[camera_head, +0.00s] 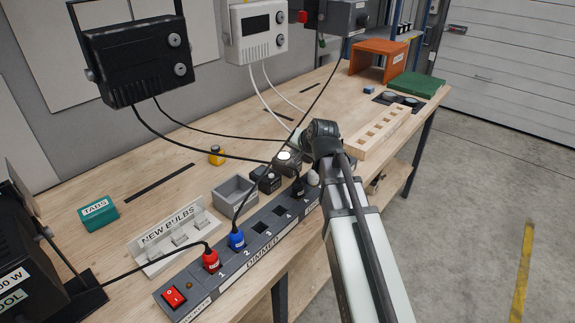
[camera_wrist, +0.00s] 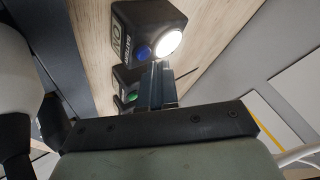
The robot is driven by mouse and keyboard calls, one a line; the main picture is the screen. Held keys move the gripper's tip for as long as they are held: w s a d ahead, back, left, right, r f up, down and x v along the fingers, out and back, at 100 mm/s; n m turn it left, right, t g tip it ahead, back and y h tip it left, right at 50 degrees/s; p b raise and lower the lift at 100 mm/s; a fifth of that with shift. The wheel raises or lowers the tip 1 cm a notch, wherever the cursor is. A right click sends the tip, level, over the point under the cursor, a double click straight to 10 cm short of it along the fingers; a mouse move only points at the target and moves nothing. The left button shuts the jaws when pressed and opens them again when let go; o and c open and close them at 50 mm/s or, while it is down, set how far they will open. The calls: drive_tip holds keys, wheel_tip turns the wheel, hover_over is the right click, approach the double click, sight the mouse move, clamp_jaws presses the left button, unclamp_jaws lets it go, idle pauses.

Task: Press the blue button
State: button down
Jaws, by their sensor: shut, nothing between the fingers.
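The blue button (camera_wrist: 145,47) is on the face of a black box (camera_wrist: 128,22) in the wrist view, beside a bright white lit lamp (camera_wrist: 168,41). My gripper (camera_wrist: 161,68) is shut and empty. Its fingertips appear just below and right of the blue button in that view; I cannot tell whether they touch the box. A second dark box with a green button (camera_wrist: 132,97) is partly hidden behind the fingers. In the head view the lit box (camera_head: 288,160) stands beside my wrist; the fingers and blue button cannot be made out there.
A power strip (camera_head: 265,248) with a red plug (camera_head: 211,261), a blue plug (camera_head: 236,239) and a red switch (camera_head: 173,297) runs along the front edge. A grey bin (camera_head: 235,194) and a wooden rack (camera_head: 383,133) flank the boxes. Cables hang across the bench.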

drive_tip(key=shift+f, duration=0.5)
idle(0.7)
drive_tip(key=shift+r, duration=0.5)
wheel_tip(320, 180, up, 6)
idle(0.9)
